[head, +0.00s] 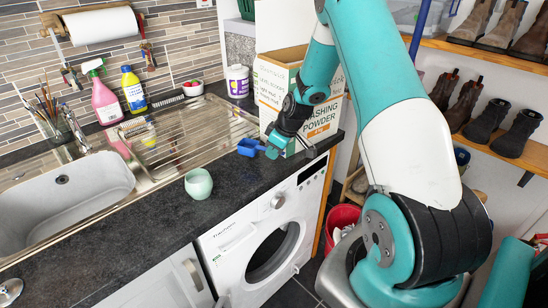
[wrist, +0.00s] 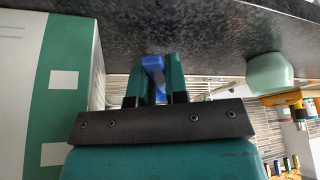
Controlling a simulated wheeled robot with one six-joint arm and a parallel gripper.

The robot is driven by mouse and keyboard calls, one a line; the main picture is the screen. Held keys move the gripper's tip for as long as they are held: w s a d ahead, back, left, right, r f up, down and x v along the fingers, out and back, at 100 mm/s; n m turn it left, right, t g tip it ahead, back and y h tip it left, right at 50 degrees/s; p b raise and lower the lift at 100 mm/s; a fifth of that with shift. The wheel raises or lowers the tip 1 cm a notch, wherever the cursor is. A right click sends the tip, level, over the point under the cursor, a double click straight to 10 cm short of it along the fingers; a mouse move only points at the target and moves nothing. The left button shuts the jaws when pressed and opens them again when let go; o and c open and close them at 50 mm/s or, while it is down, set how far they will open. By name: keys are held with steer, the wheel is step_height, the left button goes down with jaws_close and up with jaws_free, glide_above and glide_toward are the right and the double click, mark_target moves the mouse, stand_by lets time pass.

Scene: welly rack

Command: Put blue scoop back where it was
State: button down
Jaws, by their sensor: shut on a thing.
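The blue scoop (head: 248,147) is at the worktop by the washing powder box, left of my gripper. My gripper (head: 270,152) is shut on the scoop, low over the worktop near its front edge. In the wrist view, which looks upside down, a blue part of the scoop (wrist: 154,66) shows between the two green fingers (wrist: 155,82). The rest of the scoop is hidden there. I cannot tell whether the scoop touches the worktop. The washing powder box (head: 272,88) stands open just behind my gripper; it also shows at the left in the wrist view (wrist: 45,85).
A pale green cup (head: 198,184) stands on the dark worktop (head: 150,218), left of the scoop. The metal drainer (head: 190,125) and a white tub (head: 237,82) are behind. A washing machine (head: 262,230) is below. Boot shelves (head: 490,55) are at the right.

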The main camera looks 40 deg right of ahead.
mark_target(270, 167)
steer(key=shift+f+p, duration=0.35)
steer(key=shift+f, duration=1.45)
steer(key=shift+f, duration=0.1)
steer(key=c, duration=1.1)
jaws_free()
